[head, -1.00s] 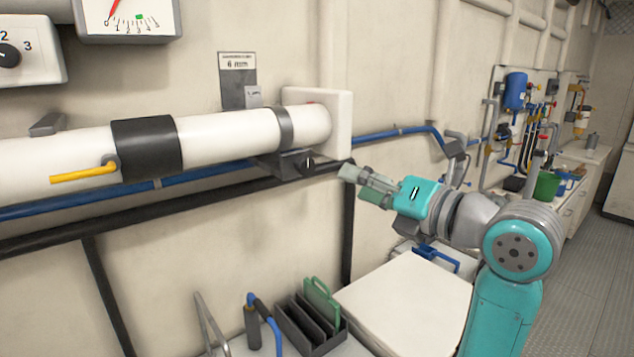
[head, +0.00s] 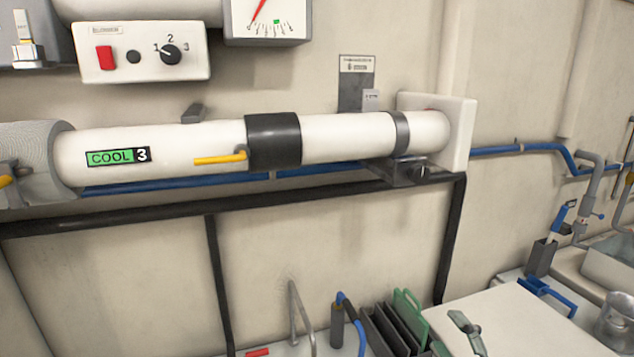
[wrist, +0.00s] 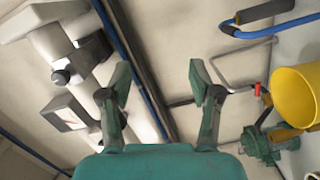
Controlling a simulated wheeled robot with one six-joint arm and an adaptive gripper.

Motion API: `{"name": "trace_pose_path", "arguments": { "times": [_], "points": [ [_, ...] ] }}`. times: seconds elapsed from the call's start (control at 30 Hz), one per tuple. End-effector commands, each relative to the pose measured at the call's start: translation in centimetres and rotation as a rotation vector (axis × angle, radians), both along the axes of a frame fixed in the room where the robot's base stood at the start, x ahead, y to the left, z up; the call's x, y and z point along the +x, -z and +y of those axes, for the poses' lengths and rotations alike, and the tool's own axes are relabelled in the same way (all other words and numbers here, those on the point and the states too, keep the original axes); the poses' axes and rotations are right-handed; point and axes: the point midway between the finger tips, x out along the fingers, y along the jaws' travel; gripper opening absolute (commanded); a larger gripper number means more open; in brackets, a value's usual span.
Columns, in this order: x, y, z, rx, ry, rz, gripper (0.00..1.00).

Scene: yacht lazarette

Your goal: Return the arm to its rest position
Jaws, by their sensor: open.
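My gripper (wrist: 160,80) is open in the wrist view, with its two fingers apart and nothing between them. The pipe has a black band (head: 273,141), a yellow lever (head: 219,159) and a green "COOL 3" label (head: 118,156).
A black slotted rack (head: 385,330) with a green plate stands left of the lid. A control box (head: 140,52) and a gauge (head: 267,20) hang above the pipe. A metal pot (head: 614,322) is at right. A yellow bucket (wrist: 297,95) shows in the wrist view.

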Motion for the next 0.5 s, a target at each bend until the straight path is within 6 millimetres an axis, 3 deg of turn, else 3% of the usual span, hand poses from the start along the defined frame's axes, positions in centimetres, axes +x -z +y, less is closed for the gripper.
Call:
{"name": "trace_pose_path", "arguments": {
  "times": [0.1, 0.5],
  "points": [
    [-2.0, 4.0, 0.4, 0.131, 0.042, 0.052, 0.63],
    [-10.6, 14.1, 1.5, 0.512, 0.19, 0.164, 0.63]
  ]
}}
